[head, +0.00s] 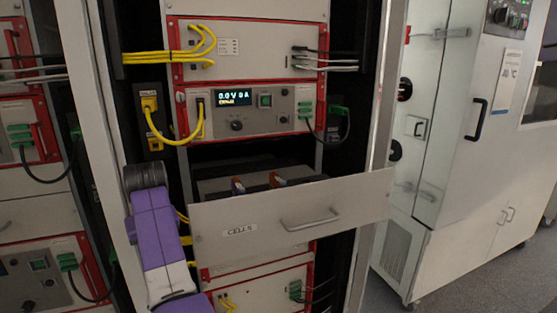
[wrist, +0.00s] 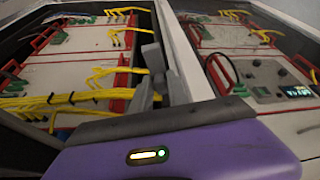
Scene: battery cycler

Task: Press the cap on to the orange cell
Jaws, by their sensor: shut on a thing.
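The drawer marked CELLS (head: 265,235) is pulled out of the rack in the head view. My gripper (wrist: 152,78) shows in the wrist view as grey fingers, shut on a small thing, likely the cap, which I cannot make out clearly. In the head view my arm stands left of the drawer, and my fingers are not visible there.
The drawer handle (head: 310,220) is free. A cycler unit with a lit display (head: 233,98) sits above the drawer. A yellow cable (head: 165,135) hangs near my arm on the left. A white cabinet (head: 470,150) stands at the right, with grey floor in front.

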